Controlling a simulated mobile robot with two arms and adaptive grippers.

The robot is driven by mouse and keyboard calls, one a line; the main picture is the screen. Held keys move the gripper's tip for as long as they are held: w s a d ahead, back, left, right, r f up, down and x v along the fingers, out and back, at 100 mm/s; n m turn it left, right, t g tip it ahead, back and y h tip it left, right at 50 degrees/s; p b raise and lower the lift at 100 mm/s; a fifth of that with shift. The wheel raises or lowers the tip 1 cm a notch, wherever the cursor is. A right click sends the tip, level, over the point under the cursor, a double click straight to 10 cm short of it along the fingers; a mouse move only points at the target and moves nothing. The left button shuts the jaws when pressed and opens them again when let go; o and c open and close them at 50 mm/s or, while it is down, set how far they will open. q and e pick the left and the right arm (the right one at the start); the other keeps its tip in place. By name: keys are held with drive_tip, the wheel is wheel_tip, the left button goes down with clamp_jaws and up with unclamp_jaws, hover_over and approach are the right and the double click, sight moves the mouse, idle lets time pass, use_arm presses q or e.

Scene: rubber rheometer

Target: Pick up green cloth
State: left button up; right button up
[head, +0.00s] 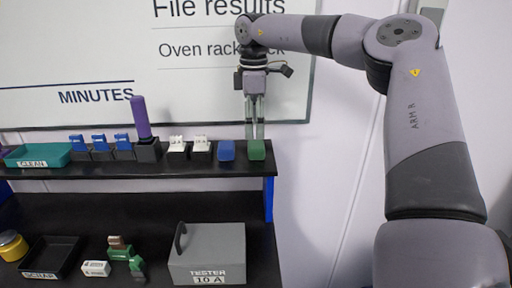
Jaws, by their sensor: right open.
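The green cloth (257,151) is a small green block-like piece at the right end of the dark upper shelf. A blue piece of similar size (227,151) lies just left of it. My right gripper (254,136) points straight down directly above the green cloth, with its fingertips at or very near its top. The fingers are open; whether they touch the cloth cannot be told. My left gripper is not in view.
The upper shelf (200,170) also holds white clips, a purple-handled tool (142,120), blue clips and a teal tray (38,154). Below stand a grey tester box (212,257), a black tray (52,258) and a yellow jar (11,245). A whiteboard (60,55) hangs behind.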

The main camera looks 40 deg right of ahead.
sight(254, 144)
drive_tip(key=shift+f, duration=0.65)
drive_tip(key=shift+s+f+p, duration=0.1)
drive_tip(key=shift+f+p, duration=0.15)
drive_tip(key=shift+p, duration=0.1)
wheel_tip(254, 144, down, 4)
drive_tip(key=p, duration=0.2)
drive_tip(key=shift+f+p, duration=0.1)
drive_tip(key=shift+p, duration=0.2)
drive_tip(key=shift+f, duration=0.3)
drive_tip(key=shift+c, duration=0.3)
drive_tip(key=shift+a, duration=0.1)
drive_tip(key=shift+c, duration=0.7)
drive_tip(key=c, duration=0.8)
